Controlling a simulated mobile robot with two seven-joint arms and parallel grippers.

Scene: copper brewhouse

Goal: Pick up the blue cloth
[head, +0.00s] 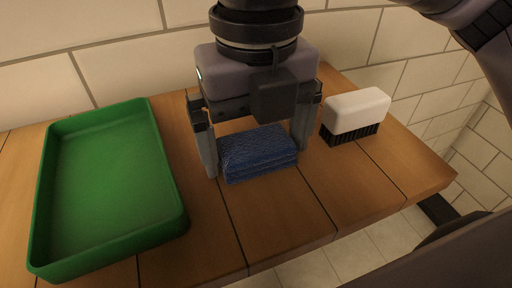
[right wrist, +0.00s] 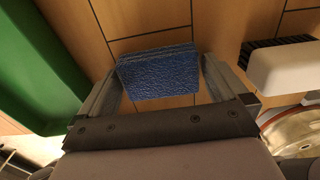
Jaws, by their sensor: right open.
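The blue cloth (head: 258,155) is a folded, textured stack lying on the wooden bench. It also shows in the right wrist view (right wrist: 158,74), between the fingers. My right gripper (head: 258,160) points down over the cloth with its jaws open, one finger on each side. In the right wrist view the right gripper (right wrist: 160,85) shows a small gap near the left finger; the right finger is close to the cloth's edge, and I cannot tell whether it touches. My left gripper is not in view.
A green tray (head: 178,222), empty, stands on the bench at the left. A white brush (head: 357,111) with dark bristles stands just right of the gripper. A tiled wall (head: 125,65) runs behind the bench. The bench top (head: 282,215) is clear in front of the cloth.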

